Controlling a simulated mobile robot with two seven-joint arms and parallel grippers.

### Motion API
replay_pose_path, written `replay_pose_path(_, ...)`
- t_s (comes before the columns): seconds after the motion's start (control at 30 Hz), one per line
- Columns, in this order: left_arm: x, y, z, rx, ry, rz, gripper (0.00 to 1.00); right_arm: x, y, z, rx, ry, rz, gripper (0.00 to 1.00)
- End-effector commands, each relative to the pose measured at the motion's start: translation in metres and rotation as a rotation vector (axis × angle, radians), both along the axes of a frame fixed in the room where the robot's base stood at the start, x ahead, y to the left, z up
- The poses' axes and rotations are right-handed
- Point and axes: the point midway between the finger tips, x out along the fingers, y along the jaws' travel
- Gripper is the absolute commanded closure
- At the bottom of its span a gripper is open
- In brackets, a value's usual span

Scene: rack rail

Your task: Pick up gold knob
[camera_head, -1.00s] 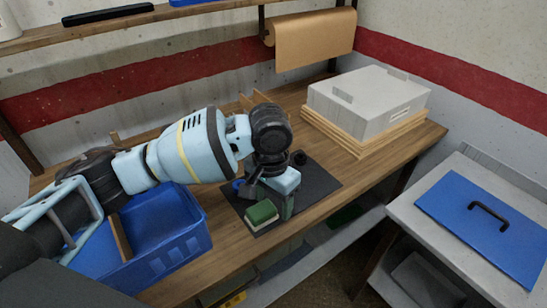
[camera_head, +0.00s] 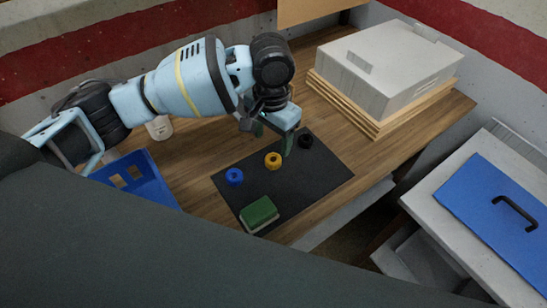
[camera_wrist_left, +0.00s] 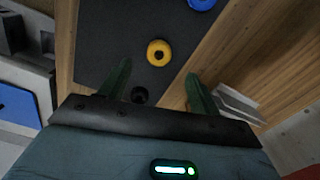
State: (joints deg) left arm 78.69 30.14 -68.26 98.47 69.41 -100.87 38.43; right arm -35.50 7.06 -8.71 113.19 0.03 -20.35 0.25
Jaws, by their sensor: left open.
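The gold knob (camera_head: 273,160) stands on the dark mat (camera_head: 327,179) between a blue knob (camera_head: 234,176) and a black knob (camera_head: 305,141). In the left wrist view the gold knob (camera_wrist_left: 159,52) lies just beyond my fingertips, roughly centred between them, with nothing over it. My left gripper (camera_head: 273,138) is open and empty, its fingers above the far edge of the mat near the gold and black knobs. The wrist view shows both fingers of the left gripper (camera_wrist_left: 160,75) spread apart. The right gripper is in neither view.
A green-topped block (camera_head: 258,214) lies on the mat's near edge. A blue crate (camera_head: 140,179) stands at left, partly hidden. A grey box (camera_head: 385,70) on wooden boards stands at back right. A blue panel with a black handle (camera_head: 490,205) is at right.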

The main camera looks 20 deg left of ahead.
Motion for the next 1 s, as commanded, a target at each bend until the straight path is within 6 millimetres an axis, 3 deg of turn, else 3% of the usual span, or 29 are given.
replay_pose_path(0.1,0.000,0.001,-0.015,0.001,0.003,0.001,0.37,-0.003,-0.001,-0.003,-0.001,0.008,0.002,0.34)
replay_pose_path(0.33,0.000,0.000,-0.022,0.002,0.001,0.001,0.37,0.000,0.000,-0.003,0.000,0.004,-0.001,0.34)
replay_pose_path(0.7,-0.002,-0.002,-0.067,0.000,0.001,0.000,0.37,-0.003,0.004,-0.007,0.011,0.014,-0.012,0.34)
replay_pose_path(1.0,-0.002,-0.002,-0.068,0.001,-0.001,0.000,0.40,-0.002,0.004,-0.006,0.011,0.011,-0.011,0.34)
